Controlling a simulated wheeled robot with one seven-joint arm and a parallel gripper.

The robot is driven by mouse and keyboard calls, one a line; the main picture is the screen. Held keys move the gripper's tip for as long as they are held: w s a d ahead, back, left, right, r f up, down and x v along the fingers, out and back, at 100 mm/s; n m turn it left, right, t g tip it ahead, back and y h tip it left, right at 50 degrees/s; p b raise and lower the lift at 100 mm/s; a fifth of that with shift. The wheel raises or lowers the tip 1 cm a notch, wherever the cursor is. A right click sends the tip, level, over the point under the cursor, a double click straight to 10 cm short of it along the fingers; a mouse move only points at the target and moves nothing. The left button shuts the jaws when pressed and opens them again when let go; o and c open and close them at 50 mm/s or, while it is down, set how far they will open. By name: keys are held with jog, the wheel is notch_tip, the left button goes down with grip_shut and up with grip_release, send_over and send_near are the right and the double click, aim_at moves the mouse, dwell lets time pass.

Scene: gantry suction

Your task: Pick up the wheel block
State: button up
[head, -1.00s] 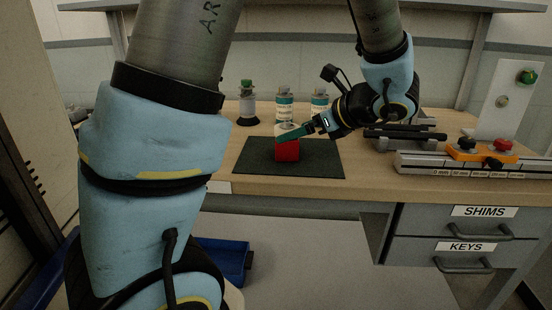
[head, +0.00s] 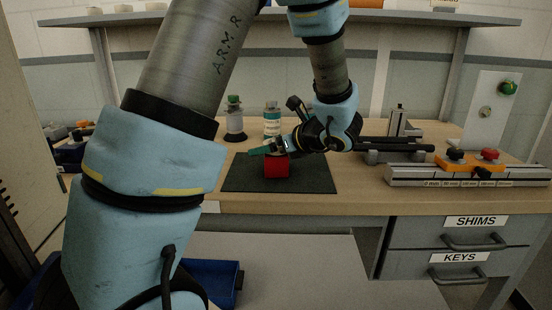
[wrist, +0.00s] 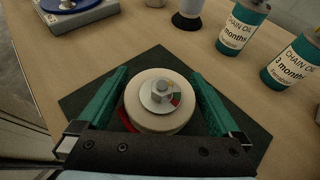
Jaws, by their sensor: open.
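The wheel block is a red block (head: 277,167) with a pale round wheel (wrist: 160,100) and a metal bolt on top. It rests on a dark mat (head: 310,178) on the bench. In the wrist view, my gripper (wrist: 160,72) is open, with one green finger on each side of the wheel. The dark gripper body hides the near part of the block, and only a sliver of red shows beside the wheel. In the head view, my gripper (head: 262,151) reaches in from the right across the top of the block. I cannot tell whether the fingers touch it.
Chain oil bottles (wrist: 244,24) stand behind the mat, with a green-capped bottle (head: 234,118) to their left. A rail with an orange carriage (head: 470,163) lies to the right. A blue-disc device (wrist: 75,8) sits at upper left in the wrist view.

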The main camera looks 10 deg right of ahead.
jog(key=shift+w+a+f, duration=0.15)
jog(key=shift+w, duration=0.05)
jog(key=shift+c, duration=0.4)
jog(key=shift+s+f, duration=0.1)
grip_shut()
dwell(0.3)
